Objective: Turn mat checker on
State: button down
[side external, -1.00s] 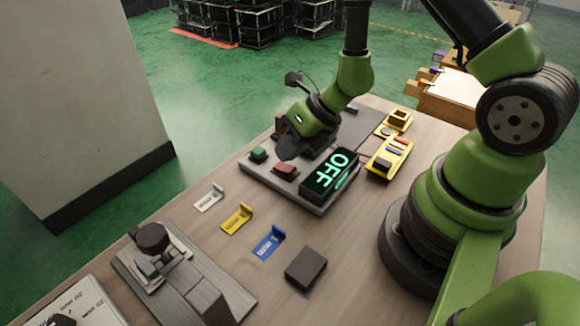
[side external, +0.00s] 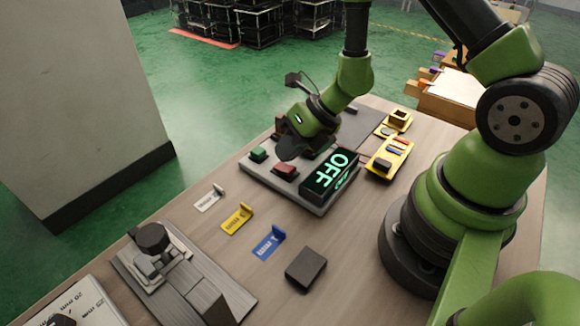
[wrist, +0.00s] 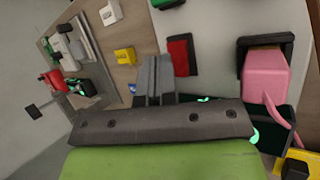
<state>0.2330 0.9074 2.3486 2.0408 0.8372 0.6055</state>
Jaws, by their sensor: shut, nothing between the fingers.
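The mat checker is a grey plate (side external: 313,207) on the table in the side view. It carries a green button (side external: 258,154), a red button (side external: 285,170) and a black display (side external: 329,173) reading OFF in green. My gripper (side external: 288,152) hangs over the plate, close to the red button. Its fingers (wrist: 154,78) are shut and empty in the wrist view. There the red button (wrist: 181,56) is just right of the fingertips, and the green button (wrist: 168,3) is at the top edge. I cannot tell if the fingers touch the plate.
A pink block (wrist: 266,73) with dark parts sits right of the red button. Yellow trays (side external: 390,157) stand to the right of the checker. White, yellow (side external: 237,218) and blue (side external: 269,243) brackets, a dark block (side external: 306,268) and a grey fixture (side external: 170,270) lie in front.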

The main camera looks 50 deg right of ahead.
jog(key=shift+f, duration=0.4)
jog(key=shift+s+f, duration=0.15)
jog(key=shift+f, duration=0.25)
dwell(0.4)
dwell(0.4)
jog(key=shift+r, duration=0.85)
jog(key=shift+w, duration=0.2)
jog(key=shift+w+r, duration=0.25)
jog(key=shift+r, duration=1)
jog(key=shift+w+r, duration=0.2)
jog(key=shift+r, duration=1)
